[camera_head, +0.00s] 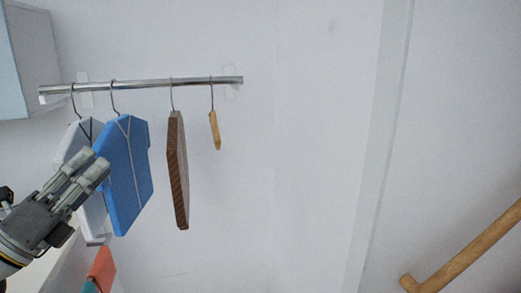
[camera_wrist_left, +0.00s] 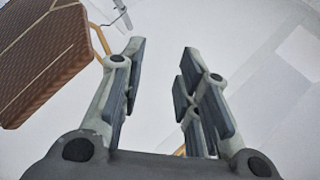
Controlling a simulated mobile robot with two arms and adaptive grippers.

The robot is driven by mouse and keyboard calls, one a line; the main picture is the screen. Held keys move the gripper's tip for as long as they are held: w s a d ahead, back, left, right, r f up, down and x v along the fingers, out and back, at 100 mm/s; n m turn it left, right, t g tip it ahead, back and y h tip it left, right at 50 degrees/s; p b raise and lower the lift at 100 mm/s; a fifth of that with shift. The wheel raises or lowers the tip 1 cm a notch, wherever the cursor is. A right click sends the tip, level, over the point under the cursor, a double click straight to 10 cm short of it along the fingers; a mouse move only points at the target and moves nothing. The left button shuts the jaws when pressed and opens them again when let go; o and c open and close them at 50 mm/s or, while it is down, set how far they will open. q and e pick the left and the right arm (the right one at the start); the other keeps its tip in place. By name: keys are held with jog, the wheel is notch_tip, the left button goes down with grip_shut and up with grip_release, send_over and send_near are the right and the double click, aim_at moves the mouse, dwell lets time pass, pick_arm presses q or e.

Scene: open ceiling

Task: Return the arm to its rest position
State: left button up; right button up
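My left gripper (camera_head: 93,165) comes in from the lower left in the head view, in front of the white and blue hanging garments. In the left wrist view its fingers (camera_wrist_left: 160,65) stand apart with nothing between them. Whether it touches a garment cannot be told. My right gripper is in neither view.
A metal rail (camera_head: 195,81) on the wall carries a white garment (camera_head: 71,143), a blue shirt (camera_head: 128,175), a brown panel-like piece (camera_head: 177,170) and a small yellow-tan piece (camera_head: 215,130). A brown patterned panel (camera_wrist_left: 45,60) shows in the wrist view. A wooden bar (camera_head: 468,253) is at lower right.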

pick_arm(q)
jog(key=s+a+f+n+g+y, duration=0.2)
jog(key=f+n+y, duration=0.4)
jog(key=f+n, duration=0.4)
jog(key=s+a+f+n+g+y, duration=0.2)
jog(key=f+n+y, duration=0.4)
jog(key=f+n, duration=0.35)
jog(key=s+a+f+n+g+y, duration=0.25)
jog(key=f+n+y, duration=0.35)
jog(key=f+n, duration=0.45)
jog(key=s+d+f+n+g+h, duration=0.1)
jog(key=s+d+f+g+h, duration=0.5)
jog(key=s+d+f+g, duration=0.85)
jog(key=s+d+f+t, duration=0.1)
jog(key=s+f, duration=0.2)
jog(key=f, duration=1.2)
jog(key=s+f+t, duration=0.2)
jog(key=f, duration=1.3)
jog(key=s+a+f+g, duration=0.1)
jog(key=s+a+f, duration=0.2)
jog(key=s+f, duration=1.4)
